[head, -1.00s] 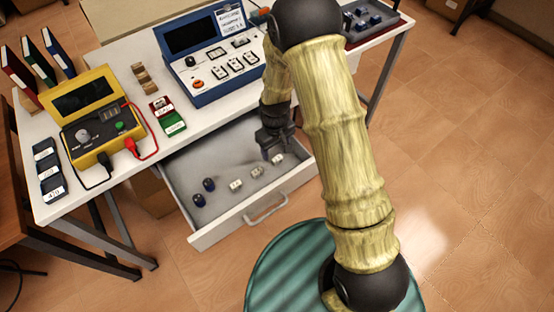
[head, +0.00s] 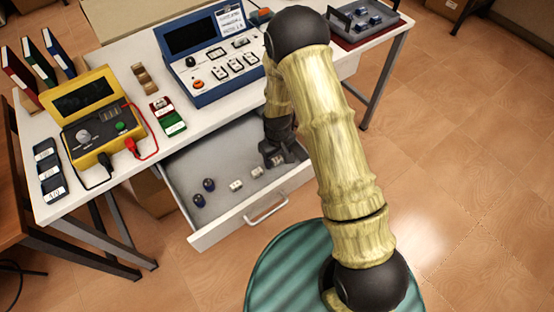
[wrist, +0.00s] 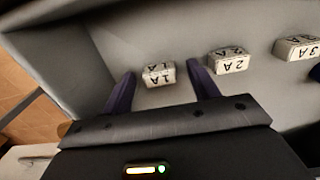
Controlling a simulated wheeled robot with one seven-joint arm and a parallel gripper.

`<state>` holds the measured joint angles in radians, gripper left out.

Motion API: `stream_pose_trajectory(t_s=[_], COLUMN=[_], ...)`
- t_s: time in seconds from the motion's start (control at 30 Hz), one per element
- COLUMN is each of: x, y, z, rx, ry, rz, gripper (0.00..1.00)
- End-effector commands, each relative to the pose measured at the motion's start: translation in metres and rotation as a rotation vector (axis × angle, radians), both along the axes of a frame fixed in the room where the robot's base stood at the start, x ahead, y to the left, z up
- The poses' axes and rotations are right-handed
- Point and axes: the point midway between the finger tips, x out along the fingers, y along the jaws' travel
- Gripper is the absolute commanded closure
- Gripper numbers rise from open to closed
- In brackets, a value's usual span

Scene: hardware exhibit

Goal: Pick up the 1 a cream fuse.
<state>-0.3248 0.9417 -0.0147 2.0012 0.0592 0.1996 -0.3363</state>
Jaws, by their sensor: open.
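The cream 1 A fuse (wrist: 159,75) is a small block with black lettering, lying on the drawer floor. In the wrist view it sits between the two dark fingers of my gripper (wrist: 161,70), with a small gap to each. My gripper (head: 279,156) is open, low inside the drawer, and mostly hides this fuse in the head view. A 2 A fuse (wrist: 229,60) lies just right of the right finger in the wrist view. A 3 A fuse (wrist: 297,47) lies farther right.
The open drawer (head: 268,208) hangs under the white workbench. Two dark blue round parts (head: 208,184) stand at its left. A yellow meter (head: 97,115) with leads and a blue console (head: 213,55) stand on the bench above.

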Motion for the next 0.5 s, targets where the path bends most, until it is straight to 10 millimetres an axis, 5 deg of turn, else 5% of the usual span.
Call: stream_pose_trajectory(t_s=[0.37,0.5], x=[0.0001,0.0002], y=[0.0,0.0], z=[0.0005,0.0006], rx=[0.0,0.001], ry=[0.0,-0.001], rz=[0.0,0.0], gripper=[0.4,0.64])
